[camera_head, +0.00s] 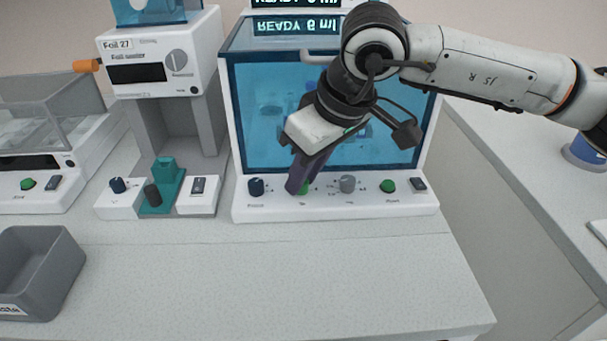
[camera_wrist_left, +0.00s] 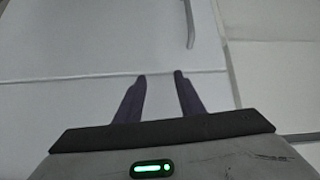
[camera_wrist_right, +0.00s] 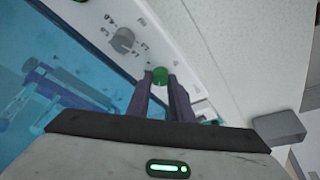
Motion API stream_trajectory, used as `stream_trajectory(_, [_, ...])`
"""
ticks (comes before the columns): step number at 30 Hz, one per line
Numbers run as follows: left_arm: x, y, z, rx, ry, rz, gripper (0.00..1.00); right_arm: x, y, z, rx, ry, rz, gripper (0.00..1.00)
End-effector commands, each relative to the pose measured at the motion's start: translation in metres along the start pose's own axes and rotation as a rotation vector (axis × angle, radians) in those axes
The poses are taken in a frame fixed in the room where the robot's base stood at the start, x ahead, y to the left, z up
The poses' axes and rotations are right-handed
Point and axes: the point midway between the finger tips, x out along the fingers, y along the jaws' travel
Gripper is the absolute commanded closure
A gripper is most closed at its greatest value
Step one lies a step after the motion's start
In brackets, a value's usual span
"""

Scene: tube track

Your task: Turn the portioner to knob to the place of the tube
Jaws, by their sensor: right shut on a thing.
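The portioner (camera_head: 228,130) is a white machine with a blue see-through front and a lit display (camera_head: 295,27) reading READY and an ml figure. Its front panel has a dark blue knob (camera_head: 256,187), a grey knob (camera_head: 347,183) and a green button (camera_head: 388,185). My right gripper (camera_head: 297,188) reaches down to the panel between the two knobs. In the right wrist view its fingers are shut on a small green knob (camera_wrist_right: 160,75); the grey knob (camera_wrist_right: 122,40) is beside it. My left gripper (camera_wrist_left: 161,74) is open and empty, outside the head view. Tubes behind the blue front are unclear.
A foil sealer (camera_head: 160,60) with a teal holder (camera_head: 163,185) stands left of the portioner. A grey bin (camera_head: 40,265) is at the front left. The counter (camera_head: 270,275) before the portioner is clear. Another counter (camera_head: 520,170) lies at right.

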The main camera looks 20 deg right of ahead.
Motion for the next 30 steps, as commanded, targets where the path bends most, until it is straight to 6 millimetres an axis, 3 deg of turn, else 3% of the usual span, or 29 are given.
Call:
stream_trajectory(16, [0.0001, 0.0008, -0.0019, 0.000, 0.005, 0.001, 0.65, -0.0003, 0.0008, 0.0008, -0.023, -0.004, -0.007, 1.00])
stream_trajectory(17, [0.0001, 0.0008, -0.0019, 0.000, 0.005, 0.001, 0.65, -0.0003, 0.0008, 0.0009, -0.023, -0.004, -0.007, 0.75])
stream_trajectory(19, [0.0002, 0.0008, -0.0018, 0.000, 0.005, 0.001, 0.65, -0.0002, 0.0007, 0.0008, -0.022, -0.003, -0.007, 0.64])
stream_trajectory(30, [0.0009, 0.0007, -0.0006, 0.000, 0.004, 0.001, 0.65, -0.0032, 0.0005, 0.0003, -0.021, -0.001, -0.008, 0.62])
